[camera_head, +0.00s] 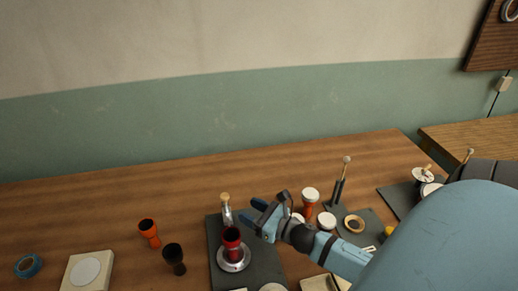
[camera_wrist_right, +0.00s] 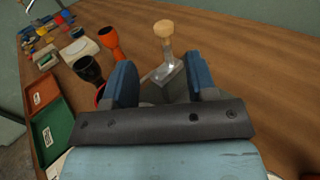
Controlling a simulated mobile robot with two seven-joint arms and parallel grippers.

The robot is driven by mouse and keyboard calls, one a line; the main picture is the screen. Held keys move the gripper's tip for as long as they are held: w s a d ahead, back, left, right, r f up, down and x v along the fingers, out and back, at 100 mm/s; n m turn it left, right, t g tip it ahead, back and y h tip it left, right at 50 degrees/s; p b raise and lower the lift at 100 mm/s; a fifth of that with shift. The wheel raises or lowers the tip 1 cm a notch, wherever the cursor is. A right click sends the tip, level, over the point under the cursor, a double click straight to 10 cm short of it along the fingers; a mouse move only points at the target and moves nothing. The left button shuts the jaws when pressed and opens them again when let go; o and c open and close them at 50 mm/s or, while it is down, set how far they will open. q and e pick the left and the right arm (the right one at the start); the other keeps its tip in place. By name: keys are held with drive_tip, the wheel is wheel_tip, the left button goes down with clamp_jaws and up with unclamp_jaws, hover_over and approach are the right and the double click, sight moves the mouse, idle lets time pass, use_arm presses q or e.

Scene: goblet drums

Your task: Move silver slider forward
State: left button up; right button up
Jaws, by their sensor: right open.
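The silver slider (camera_head: 227,212) has a wooden knob on top and stands at the back of a dark mat (camera_head: 216,262). In the right wrist view the slider (camera_wrist_right: 169,71) shows ahead, between the two blue fingers, with its tan knob upright. My right gripper (camera_head: 256,213) is open and lies just to the right of the slider, apart from its knob. Its fingers also show in the wrist view (camera_wrist_right: 161,82), with nothing seen gripped. The lower part of the slider's base is partly hidden in both views. My left gripper is not in view.
A red goblet drum (camera_head: 232,238) stands in a silver ring in front of the slider. An orange drum (camera_head: 149,233) and a black drum (camera_head: 174,258) stand to the left. A white-topped drum (camera_head: 310,197) is close right of my gripper. The table behind is clear.

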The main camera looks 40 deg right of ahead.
drive_tip(key=shift+v, duration=1.3)
